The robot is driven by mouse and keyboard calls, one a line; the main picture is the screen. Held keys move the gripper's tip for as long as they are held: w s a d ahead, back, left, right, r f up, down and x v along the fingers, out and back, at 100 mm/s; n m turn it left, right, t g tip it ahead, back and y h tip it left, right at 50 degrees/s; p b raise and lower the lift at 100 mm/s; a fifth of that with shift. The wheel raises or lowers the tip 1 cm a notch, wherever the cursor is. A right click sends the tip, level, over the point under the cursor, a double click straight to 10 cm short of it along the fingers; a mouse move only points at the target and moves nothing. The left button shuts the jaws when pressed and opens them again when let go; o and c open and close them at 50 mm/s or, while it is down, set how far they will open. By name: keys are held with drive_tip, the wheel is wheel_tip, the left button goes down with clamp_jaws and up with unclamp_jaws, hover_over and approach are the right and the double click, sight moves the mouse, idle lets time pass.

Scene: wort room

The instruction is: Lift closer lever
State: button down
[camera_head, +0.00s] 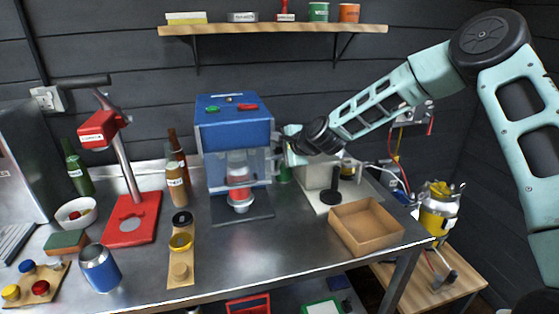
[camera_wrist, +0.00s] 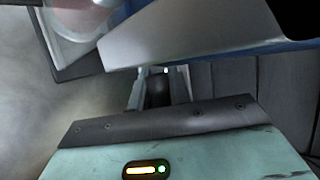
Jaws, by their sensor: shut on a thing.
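The blue closer (camera_head: 233,122) stands at the back middle of the bench, with red and green buttons on top. A can (camera_head: 239,180) is in its clear-fronted bay, upright on a round seat. My gripper (camera_head: 281,147) is at the closer's right side, partly hidden by my wrist in the head view. In the wrist view my gripper (camera_wrist: 159,92) has its two fingers on either side of a dark rounded grip, which I take to be the closer lever (camera_wrist: 157,93). It is shut on it. The rest of the lever is hidden.
A red lever press (camera_head: 130,215) and bottles stand to the left. A wooden strip (camera_head: 181,262) and a blue-silver can (camera_head: 99,268) are in front. An open cardboard box (camera_head: 367,228) is at right. A shelf (camera_head: 270,29) hangs above. The bench's front middle is clear.

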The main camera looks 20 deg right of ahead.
drive_tip(key=shift+w+d+r, duration=0.1)
drive_tip(key=shift+w+r, duration=0.15)
drive_tip(key=shift+w, duration=0.15)
drive_tip(key=shift+d, duration=0.1)
drive_tip(key=c, duration=1.3)
unclamp_jaws()
drive_tip(key=shift+w, duration=0.1)
drive_tip(key=b+v, duration=0.3)
drive_tip(key=v, duration=1.4)
drive_tip(key=shift+s+b, duration=0.25)
drive_tip(key=shift+b, duration=0.05)
